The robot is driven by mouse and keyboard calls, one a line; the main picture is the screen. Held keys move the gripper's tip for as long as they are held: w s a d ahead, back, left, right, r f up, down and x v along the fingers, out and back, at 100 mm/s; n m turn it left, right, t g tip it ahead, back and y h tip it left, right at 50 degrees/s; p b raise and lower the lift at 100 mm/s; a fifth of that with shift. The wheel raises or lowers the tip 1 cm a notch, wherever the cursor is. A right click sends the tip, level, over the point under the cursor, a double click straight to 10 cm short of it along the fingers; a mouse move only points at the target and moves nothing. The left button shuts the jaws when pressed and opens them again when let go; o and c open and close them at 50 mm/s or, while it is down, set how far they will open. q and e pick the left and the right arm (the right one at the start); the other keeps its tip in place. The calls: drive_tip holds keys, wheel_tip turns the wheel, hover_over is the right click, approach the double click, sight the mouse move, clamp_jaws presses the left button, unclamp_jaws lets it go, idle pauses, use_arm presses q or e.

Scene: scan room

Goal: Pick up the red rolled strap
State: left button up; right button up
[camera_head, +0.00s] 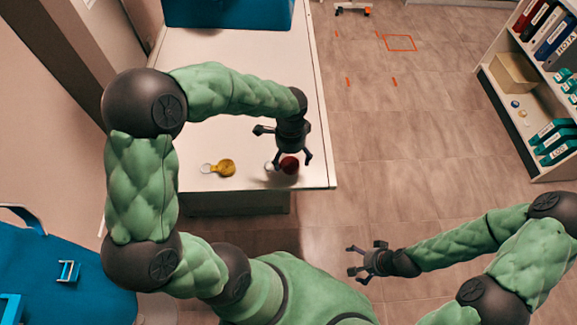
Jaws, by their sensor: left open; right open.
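The red rolled strap (289,165) lies on the white table near its front right corner. My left gripper (284,150) is over it, pointing down, with its fingers spread. The fingers partly hide the strap, and I cannot tell whether they touch it. A small pale part shows just left of the red roll. My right gripper (357,262) is open and empty, out over the floor to the right of the table.
A yellow rolled item (225,168) lies on the white table (185,185), left of the strap. A blue box (228,12) stands at the table's back. A shelf (500,88) with binders stands at the right. The floor between table and shelf is clear.

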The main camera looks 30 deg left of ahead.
sight(290, 164)
use_arm(q)
wheel_tip(290, 164, down, 3)
drive_tip(key=shift+f+b, duration=0.1)
drive_tip(key=shift+b, duration=0.25)
drive_tip(key=c, duration=1.2)
drive_tip(key=shift+s, duration=0.1)
drive_tip(key=shift+c, duration=0.2)
drive_tip(key=shift+r, duration=0.5)
wheel_tip(290, 164, up, 2)
drive_tip(key=shift+r+p, duration=0.15)
drive_tip(key=shift+p, duration=0.4)
drive_tip(key=w+a+r+p, duration=0.3)
drive_tip(key=w+a+r, duration=0.3)
drive_tip(key=w+r, duration=0.3)
drive_tip(key=w, duration=0.4)
drive_tip(key=shift+r+p, duration=0.3)
drive_tip(key=shift+r, duration=0.1)
